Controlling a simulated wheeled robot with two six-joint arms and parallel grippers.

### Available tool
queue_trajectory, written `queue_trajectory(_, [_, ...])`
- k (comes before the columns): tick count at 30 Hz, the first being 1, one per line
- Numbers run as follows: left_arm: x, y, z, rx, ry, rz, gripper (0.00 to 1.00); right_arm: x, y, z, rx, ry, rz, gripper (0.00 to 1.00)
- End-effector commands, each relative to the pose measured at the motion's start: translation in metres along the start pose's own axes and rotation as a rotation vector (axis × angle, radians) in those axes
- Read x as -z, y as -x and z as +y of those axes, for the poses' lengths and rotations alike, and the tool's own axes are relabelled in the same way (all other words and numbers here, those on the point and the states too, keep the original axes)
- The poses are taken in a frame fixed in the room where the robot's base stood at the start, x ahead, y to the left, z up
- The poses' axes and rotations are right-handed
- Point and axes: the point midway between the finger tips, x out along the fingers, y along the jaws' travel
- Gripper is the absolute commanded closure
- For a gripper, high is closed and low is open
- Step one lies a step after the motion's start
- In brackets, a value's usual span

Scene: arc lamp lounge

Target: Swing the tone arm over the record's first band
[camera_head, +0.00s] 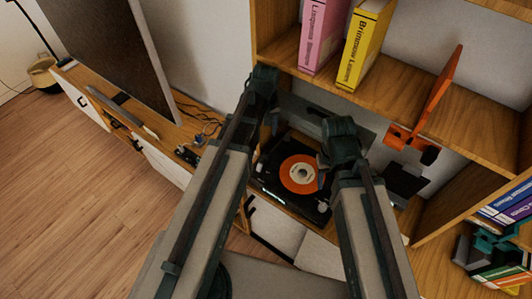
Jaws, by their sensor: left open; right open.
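A black turntable (265,176) sits in a shelf cubby at the middle of the head view. The tone arm cannot be made out; the right side of the deck is partly covered by my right arm. My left gripper (273,121) is at the back left of the turntable, open and apparently empty. My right gripper (324,160) is open over the right edge of the record. Whether it touches anything cannot be told.
A wooden shelf above holds a pink book (324,35) and a yellow book (365,42). An orange bracket-like object (436,95) stands right of them. A low cabinet with a large dark screen (110,50) is at left. Several books (505,205) are at lower right. The floor at left is clear.

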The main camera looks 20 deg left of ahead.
Motion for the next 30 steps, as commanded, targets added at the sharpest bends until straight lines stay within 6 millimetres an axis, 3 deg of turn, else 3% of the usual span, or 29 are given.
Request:
queue_trajectory(21, [0.0, -0.103, 0.0, 0.0, -0.001, 0.0, 0.43, 0.006, -0.103, -0.009, -0.002, 0.008, 0.0, 0.5])
queue_trajectory(30, [0.0, -0.126, 0.0, 0.0, -0.001, 0.0, 0.43, 0.007, -0.125, -0.011, -0.002, 0.007, 0.0, 0.5])
